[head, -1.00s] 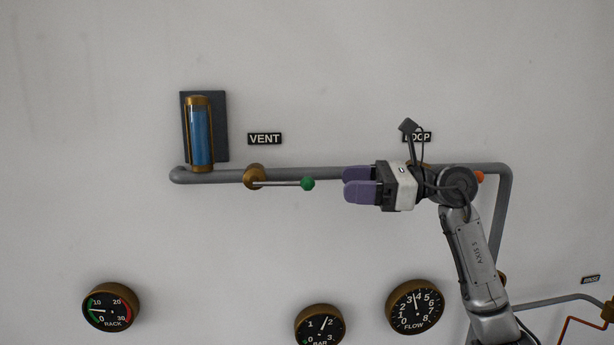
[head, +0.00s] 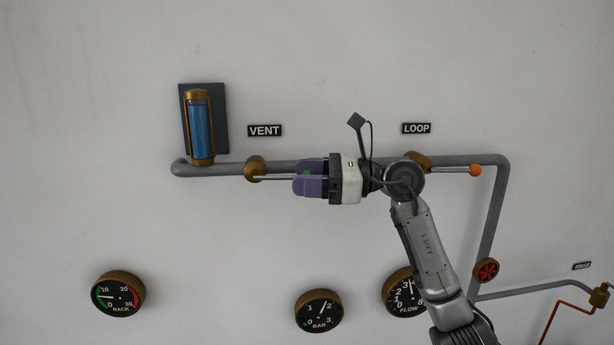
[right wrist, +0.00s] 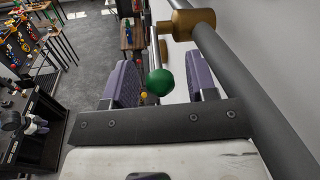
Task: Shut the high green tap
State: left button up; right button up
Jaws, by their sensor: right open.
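The green tap has a brass body (head: 255,169) on the grey pipe, under the VENT label (head: 265,130). Its thin lever points right along the pipe, ending in a green ball (right wrist: 160,82). My right gripper (head: 298,180) is at the lever's ball end, with its purple fingers pointing left. In the right wrist view the green ball sits between the two open fingers, with a gap visible on the left side. In the head view the ball is mostly hidden by the fingers. My left gripper is not in view.
A second tap with an orange ball (head: 475,170) is on the same pipe, under the LOOP label (head: 416,128), partly behind my right arm. A blue sight glass (head: 200,128) stands left. Gauges and a red handwheel (head: 486,270) are below. The wall above is clear.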

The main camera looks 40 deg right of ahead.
grip_shut()
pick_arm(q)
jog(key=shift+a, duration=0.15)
